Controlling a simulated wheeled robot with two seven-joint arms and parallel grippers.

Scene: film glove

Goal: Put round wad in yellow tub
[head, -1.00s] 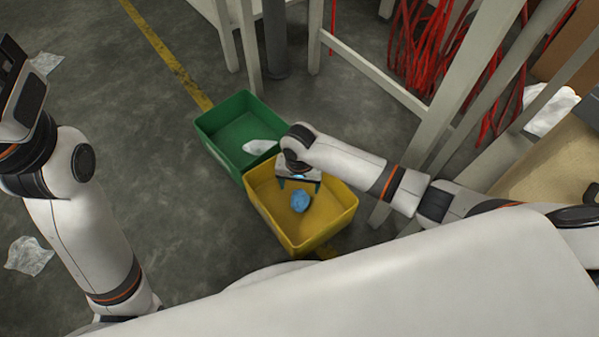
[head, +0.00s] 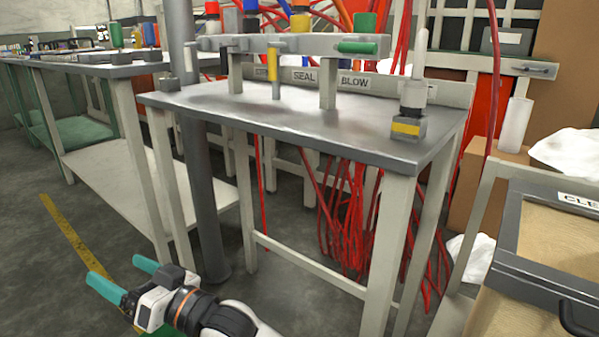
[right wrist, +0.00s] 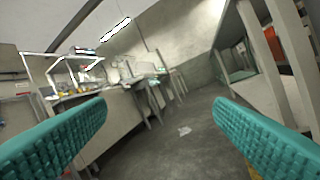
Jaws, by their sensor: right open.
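My right gripper (head: 116,269) is at the lower left of the head view, with its teal fingers spread apart and nothing between them. In the right wrist view the two fingers (right wrist: 160,112) are wide apart, with only floor and distant benches between them. The yellow tub and the round blue wad are out of view in both current frames. My left gripper is out of view.
A grey-topped bench (head: 300,125) labelled SEAL and BLOW stands ahead, with red hoses (head: 350,215) hanging beneath. A bin (head: 560,235) stands at the right. A grey post (head: 200,190) rises near my right gripper. Open floor (head: 40,280) lies left.

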